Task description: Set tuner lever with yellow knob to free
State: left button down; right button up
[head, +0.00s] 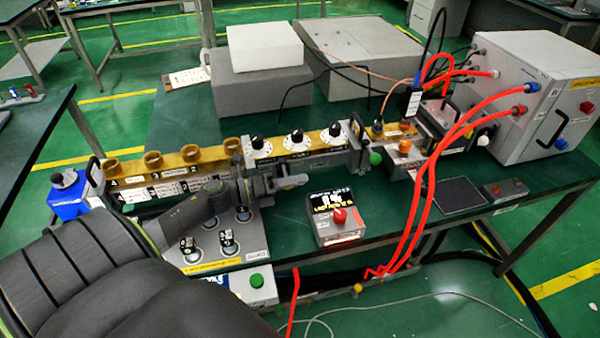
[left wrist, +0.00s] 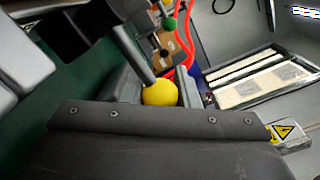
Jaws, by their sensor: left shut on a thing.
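My left gripper (head: 292,182) reaches in from the left over the front of the long waveguide assembly on the table. In the left wrist view, the round yellow knob (left wrist: 160,93) sits between the two fingers of my left gripper, which is shut on it. The dark tuner lever (left wrist: 132,50) runs from the knob up and to the left in that view. In the head view the yellow knob is hidden at my gripper. My right gripper is not in view.
A green knob (head: 375,158) stands right of my gripper. A grey box with a red knob (head: 340,215) stands on the dark green table (head: 480,205) close to the right. Red hoses (head: 428,170) run to a grey generator cabinet (head: 540,95). A panel with several switches (head: 215,245) lies beneath my arm.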

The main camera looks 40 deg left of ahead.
pick_arm(q)
jog(key=shift+s+a+f+m+g+h+b, duration=0.15)
jog(key=shift+s+m+g+h+b, duration=0.15)
jog(key=shift+m+g+h+b, duration=0.25)
jog(key=c, duration=1.1)
grip_release()
